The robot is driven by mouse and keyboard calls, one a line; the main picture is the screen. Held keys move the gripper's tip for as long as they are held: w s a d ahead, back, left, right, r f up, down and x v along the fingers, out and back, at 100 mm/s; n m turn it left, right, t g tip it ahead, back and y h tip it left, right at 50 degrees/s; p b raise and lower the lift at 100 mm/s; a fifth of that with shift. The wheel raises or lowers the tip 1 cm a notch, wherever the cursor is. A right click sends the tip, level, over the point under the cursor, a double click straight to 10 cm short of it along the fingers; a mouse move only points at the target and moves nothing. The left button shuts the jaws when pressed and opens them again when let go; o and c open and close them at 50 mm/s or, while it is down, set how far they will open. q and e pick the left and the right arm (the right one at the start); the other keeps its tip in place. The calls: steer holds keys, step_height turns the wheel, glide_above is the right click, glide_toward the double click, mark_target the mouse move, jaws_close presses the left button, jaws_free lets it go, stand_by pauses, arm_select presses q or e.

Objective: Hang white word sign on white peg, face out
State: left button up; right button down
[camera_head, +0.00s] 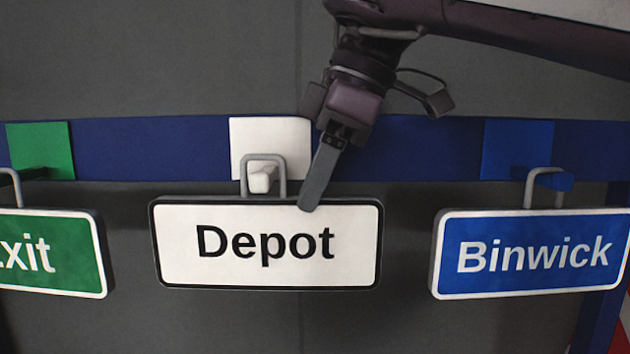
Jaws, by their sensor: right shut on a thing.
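The white word sign (268,270) reads "Depot" in black, with its face towards me and upright. Its grey loop handle (282,172) is around the white peg (262,180), which sticks out from a white square plate (290,135). My right gripper (318,185) reaches down from above and is shut on the sign's top edge, right of the loop. Whether the loop rests its weight on the peg I cannot tell. My left gripper is not in view.
A dark blue rail (150,150) crosses the grey wall. A green sign (55,255) hangs at the left on the green peg plate (40,150). A blue "Binwick" sign (530,280) hangs at the right below the blue peg (552,181). Gaps separate the signs.

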steer(key=shift+f+b, duration=0.4)
steer(key=shift+f, duration=0.25)
steer(key=c, duration=1.3)
jaws_free()
steer(key=shift+s, duration=0.1)
steer(key=shift+c, duration=0.2)
steer(key=v, duration=0.7)
steer(key=shift+d+r+p, duration=0.1)
steer(key=shift+r+p, duration=0.2)
steer(key=shift+p, duration=0.05)
steer(key=shift+d+r, duration=0.1)
